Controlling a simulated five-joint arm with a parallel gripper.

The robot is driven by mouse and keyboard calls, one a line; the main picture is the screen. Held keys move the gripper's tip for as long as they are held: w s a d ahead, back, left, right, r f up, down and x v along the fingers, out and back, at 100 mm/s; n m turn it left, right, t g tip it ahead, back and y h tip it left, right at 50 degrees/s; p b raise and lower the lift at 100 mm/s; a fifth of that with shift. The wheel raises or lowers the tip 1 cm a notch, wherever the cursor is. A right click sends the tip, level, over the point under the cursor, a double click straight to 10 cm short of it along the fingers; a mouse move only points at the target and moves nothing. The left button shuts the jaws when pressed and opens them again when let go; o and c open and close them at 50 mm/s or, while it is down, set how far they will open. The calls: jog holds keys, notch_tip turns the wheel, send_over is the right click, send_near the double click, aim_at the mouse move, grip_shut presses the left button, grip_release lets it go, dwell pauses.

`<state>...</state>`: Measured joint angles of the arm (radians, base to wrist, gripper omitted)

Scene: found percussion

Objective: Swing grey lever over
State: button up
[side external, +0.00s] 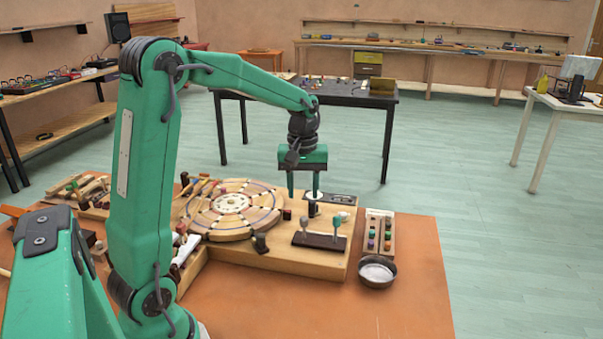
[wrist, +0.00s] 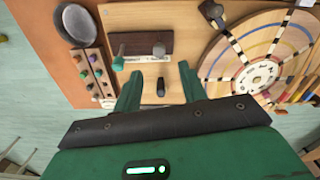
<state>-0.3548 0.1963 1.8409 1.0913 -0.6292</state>
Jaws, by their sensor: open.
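The grey lever (side external: 304,226) stands on a dark brown base (side external: 320,241) near the front of the wooden board. A teal-knobbed lever (side external: 337,222) stands on the same base to its right. My gripper (side external: 303,196) points down, open and empty, above the board and behind the levers in the side view. Its fingers (wrist: 160,72) are apart in the wrist view. No contact with the grey lever shows.
A short black peg (wrist: 160,88) stands between the fingers in the wrist view. A striped round disc (side external: 233,206) lies to the left. A rack of coloured knobs (side external: 389,213) and a metal bowl (side external: 377,271) are to the right. The orange tabletop (side external: 420,310) is clear at front right.

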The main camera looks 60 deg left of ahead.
aim_at(303, 218)
jog(key=shift+w+f, duration=0.1)
jog(key=shift+f, duration=3.75)
jog(key=shift+c, duration=0.3)
grip_shut()
